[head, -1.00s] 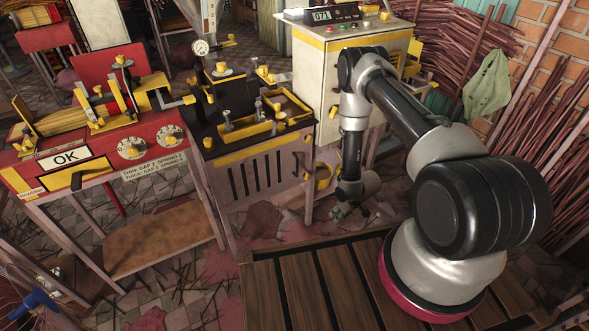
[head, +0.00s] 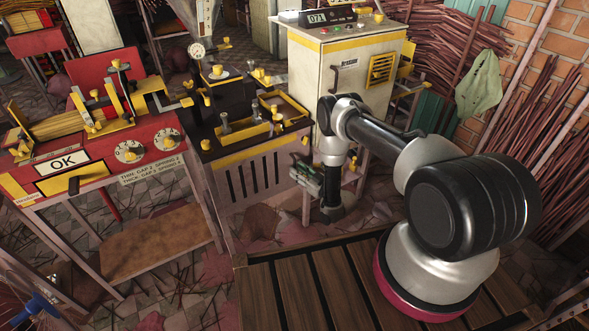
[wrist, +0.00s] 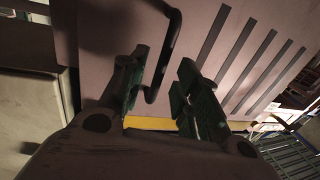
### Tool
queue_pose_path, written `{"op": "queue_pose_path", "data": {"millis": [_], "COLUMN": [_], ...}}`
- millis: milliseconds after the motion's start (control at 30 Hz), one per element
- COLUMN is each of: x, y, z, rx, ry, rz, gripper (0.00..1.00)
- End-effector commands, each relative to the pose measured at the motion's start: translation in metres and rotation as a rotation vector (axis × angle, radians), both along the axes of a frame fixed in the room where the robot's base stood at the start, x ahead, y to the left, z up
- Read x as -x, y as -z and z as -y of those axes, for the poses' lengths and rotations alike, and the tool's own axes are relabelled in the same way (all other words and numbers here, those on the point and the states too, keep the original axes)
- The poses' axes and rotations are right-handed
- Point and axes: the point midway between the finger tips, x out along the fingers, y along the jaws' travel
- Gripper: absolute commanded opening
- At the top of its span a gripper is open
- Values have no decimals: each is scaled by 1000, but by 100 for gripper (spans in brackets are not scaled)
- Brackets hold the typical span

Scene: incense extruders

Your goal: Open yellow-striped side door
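The side door appears to be the pale slotted panel (head: 222,203) under the black-topped machine, with a yellow stripe (head: 262,150) along its top. It fills much of the wrist view (wrist: 225,75), with a yellow strip (wrist: 150,124) below. My gripper (head: 305,174) is at the panel's right end, pointing left. In the wrist view its green-padded fingers (wrist: 160,92) are apart. A dark bent handle (wrist: 172,45) reaches down between them, close to the left finger; I cannot tell whether they touch. The door looks closed. My gripper hides the handle in the head view.
A white cabinet (head: 305,75) with a yellow band and its own dark handle stands behind my arm. A red machine (head: 105,165) with dials is at the left. Stick bundles (head: 540,130) lean at the right. A slatted wooden platform (head: 300,290) lies in front.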

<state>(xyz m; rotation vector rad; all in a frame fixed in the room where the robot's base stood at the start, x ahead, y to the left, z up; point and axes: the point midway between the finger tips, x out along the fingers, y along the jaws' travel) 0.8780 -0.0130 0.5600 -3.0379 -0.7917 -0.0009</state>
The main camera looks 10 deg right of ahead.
Motion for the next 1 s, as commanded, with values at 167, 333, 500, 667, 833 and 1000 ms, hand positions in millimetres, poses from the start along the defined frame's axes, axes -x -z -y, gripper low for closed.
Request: {"op": "queue_pose_path", "data": {"millis": [167, 333, 500, 667, 833, 1000], "x": [-19, -25, -25, -24, -24, -25], "y": [0, 0, 0, 0, 0, 0], "z": [-11, -14, -14, -14, -14, -16], "rx": [0, 0, 0, 1, 1, 1], "ry": [0, 1, 1, 1, 1, 2], "rz": [1, -2, -2, -2, -2, -2], "gripper": [32, 32, 32, 5, 0, 0]}}
